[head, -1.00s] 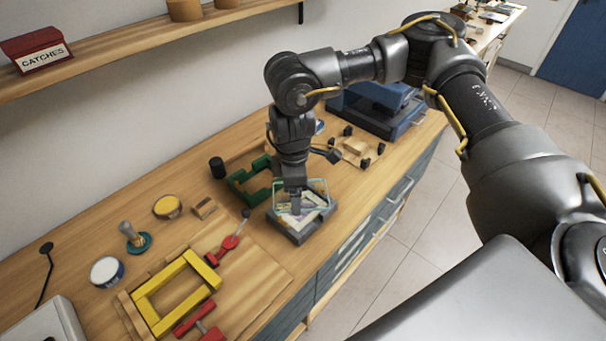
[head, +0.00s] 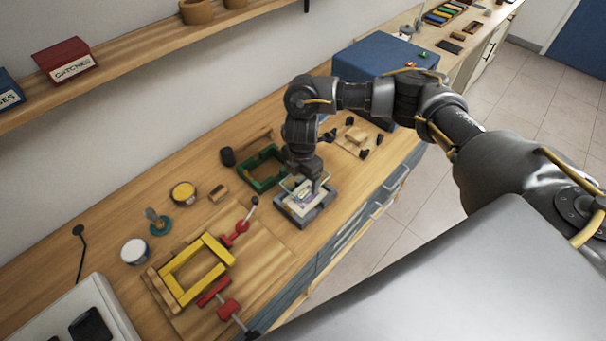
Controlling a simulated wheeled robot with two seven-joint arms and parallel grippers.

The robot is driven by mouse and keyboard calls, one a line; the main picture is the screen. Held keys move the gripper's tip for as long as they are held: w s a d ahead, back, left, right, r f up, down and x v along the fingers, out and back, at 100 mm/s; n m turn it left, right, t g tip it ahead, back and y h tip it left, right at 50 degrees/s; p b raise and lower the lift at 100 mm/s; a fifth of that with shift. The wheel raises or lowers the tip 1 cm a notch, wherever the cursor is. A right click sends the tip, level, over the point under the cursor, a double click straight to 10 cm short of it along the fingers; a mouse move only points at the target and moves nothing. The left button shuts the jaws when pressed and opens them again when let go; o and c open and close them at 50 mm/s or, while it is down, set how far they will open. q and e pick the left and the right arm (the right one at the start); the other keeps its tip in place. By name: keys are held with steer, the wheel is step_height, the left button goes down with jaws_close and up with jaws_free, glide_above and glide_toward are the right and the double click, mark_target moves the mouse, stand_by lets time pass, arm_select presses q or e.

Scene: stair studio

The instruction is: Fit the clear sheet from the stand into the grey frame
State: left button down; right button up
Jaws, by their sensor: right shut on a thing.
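The grey frame (head: 304,219) lies on the bench near its front edge, with pale printed pictures (head: 301,199) showing inside it. My right gripper (head: 313,184) points down over the frame and is shut on the clear sheet (head: 289,183). Only thin pale edges of the sheet show, at the frame's back and left part. The fingers hide part of the sheet, and I cannot tell whether it touches the frame. I cannot make out the stand for certain. My left gripper is out of view.
A green frame (head: 257,181) lies just behind and left of the grey frame. A yellow frame (head: 178,290) with red clamps (head: 214,291) lies at the front left. A large blue box (head: 372,60) stands at the back right. A shelf runs along the wall.

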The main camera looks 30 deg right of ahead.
steer(key=shift+f+b, duration=2.45)
steer(key=shift+f, duration=0.3)
steer(key=shift+f+b, duration=0.75)
steer(key=shift+f, duration=0.6)
steer(key=shift+s+f, duration=0.2)
